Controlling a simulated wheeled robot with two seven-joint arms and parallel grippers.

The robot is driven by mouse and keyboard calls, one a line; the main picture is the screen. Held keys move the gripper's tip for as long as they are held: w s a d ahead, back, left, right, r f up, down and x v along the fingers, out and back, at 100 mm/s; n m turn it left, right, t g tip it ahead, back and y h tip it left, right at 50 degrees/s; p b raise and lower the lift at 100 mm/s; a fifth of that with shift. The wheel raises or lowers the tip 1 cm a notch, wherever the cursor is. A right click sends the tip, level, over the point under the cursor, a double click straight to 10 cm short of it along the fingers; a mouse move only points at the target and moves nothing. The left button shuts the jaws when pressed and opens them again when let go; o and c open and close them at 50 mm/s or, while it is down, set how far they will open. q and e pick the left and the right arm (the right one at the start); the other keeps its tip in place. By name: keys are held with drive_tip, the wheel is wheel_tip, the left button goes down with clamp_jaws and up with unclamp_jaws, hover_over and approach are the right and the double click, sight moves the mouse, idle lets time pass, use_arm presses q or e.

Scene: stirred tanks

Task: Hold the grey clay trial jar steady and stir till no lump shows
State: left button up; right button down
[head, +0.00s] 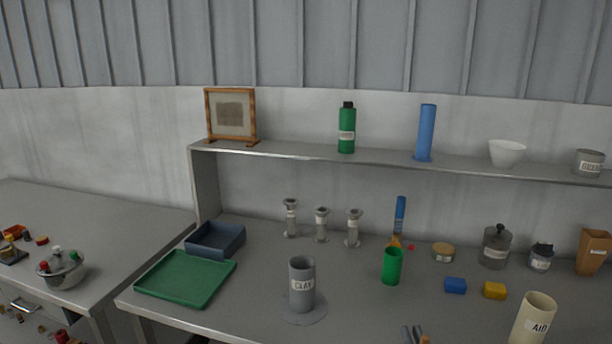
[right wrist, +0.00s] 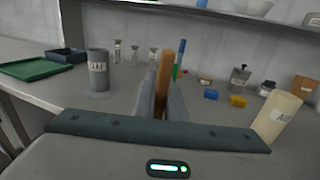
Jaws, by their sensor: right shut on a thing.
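The grey clay trial jar (head: 302,284) stands upright on a round grey disc (head: 304,317) near the front of the bench, its label facing me. It also shows in the right wrist view (right wrist: 98,66), left of my fingers. Its inside is too dark to tell any lumps. My right gripper (head: 414,334) is at the bottom edge of the head view, right of the jar and apart from it. In the right wrist view its fingers are shut on a wooden stick (right wrist: 165,66), which points up and away. The stick's lower part is hidden. My left gripper is out of view.
A green cup (head: 392,266) stands right of the jar, with blue (head: 455,285) and yellow (head: 495,290) blocks beyond. A cream container (head: 535,318) stands front right. A green tray (head: 187,278) lies left. A shelf (head: 400,161) runs above. Bench between jar and cup is clear.

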drive_tip(key=s+f, duration=0.3)
drive_tip(key=s, duration=0.6)
drive_tip(key=shift+s+f, duration=0.25)
